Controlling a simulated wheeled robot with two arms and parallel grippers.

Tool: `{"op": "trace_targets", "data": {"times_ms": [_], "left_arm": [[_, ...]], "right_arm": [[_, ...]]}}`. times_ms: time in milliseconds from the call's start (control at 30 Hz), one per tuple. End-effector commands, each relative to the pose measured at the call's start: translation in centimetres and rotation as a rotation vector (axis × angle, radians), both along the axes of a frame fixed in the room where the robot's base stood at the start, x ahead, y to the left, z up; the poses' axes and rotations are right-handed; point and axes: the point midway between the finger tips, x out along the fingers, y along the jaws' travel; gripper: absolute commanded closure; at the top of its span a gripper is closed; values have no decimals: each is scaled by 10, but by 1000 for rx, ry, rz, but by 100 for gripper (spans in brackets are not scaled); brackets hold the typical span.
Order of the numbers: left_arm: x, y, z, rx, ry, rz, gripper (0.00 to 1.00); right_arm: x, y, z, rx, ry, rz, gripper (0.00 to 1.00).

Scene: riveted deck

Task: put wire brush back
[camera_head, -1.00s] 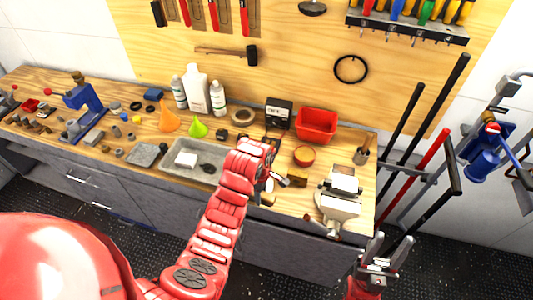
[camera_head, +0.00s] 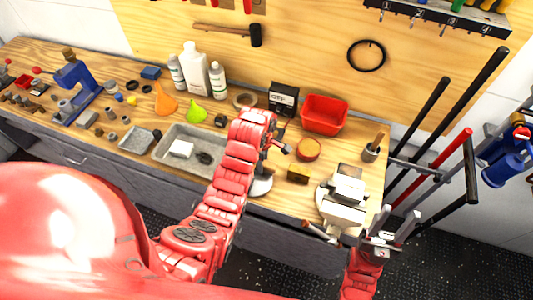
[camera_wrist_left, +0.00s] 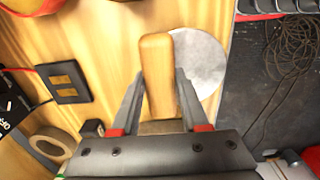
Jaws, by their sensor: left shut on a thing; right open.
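My left gripper (camera_head: 279,147) is over the bench, near its middle. In the left wrist view its two fingers (camera_wrist_left: 158,100) are shut on a pale wooden handle (camera_wrist_left: 156,68), which I take to be the wire brush. The handle points away from the gripper, over a flat grey disc. No bristles are clearly visible, and the brush's other end is hidden by the gripper body. In the head view my own arm hides the brush. My right gripper (camera_head: 394,228) is open and empty, in front of the bench's right end, near the vise.
A grey disc (camera_head: 261,185) lies near the bench's front edge. A brown block (camera_head: 298,174), a round red-rimmed tin (camera_head: 308,149), a red bin (camera_head: 324,114) and a vise (camera_head: 343,202) are to the right. A grey tray (camera_head: 178,134) and bottles (camera_head: 195,71) are left.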

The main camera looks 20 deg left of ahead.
Motion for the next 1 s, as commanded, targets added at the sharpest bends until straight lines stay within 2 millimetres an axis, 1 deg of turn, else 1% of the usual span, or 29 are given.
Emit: {"op": "trace_targets", "data": {"times_ms": [33, 300, 333, 367, 400, 533, 800, 833, 1000], "left_arm": [[12, 2, -10, -1, -4, 1, 100], [62, 10, -15, -2, -6, 1, 100], [65, 10, -12, -2, -2, 1, 100], [67, 11, -6, -2, 0, 1, 100], [71, 12, -5, -1, 0, 1, 100], [80, 13, -6, -1, -2, 1, 100], [86, 14, -8, -1, 1, 1, 100], [86, 14, -8, -1, 2, 1, 100], [86, 14, -26, -2, 2, 1, 100]], "right_arm": [[0, 0, -20, 0, 0, 0, 52], [0, 0, -80, 0, 0, 0, 52], [0, 0, -79, 0, 0, 0, 52], [0, 0, -69, 0, 1, 0, 52], [0, 0, -67, 0, 0, 0, 52], [0, 0, -67, 0, 0, 0, 52], [0, 0, -66, 0, 0, 0, 52], [0, 0, -62, 0, 0, 0, 52], [0, 0, -48, 0, 0, 0, 52]]}}
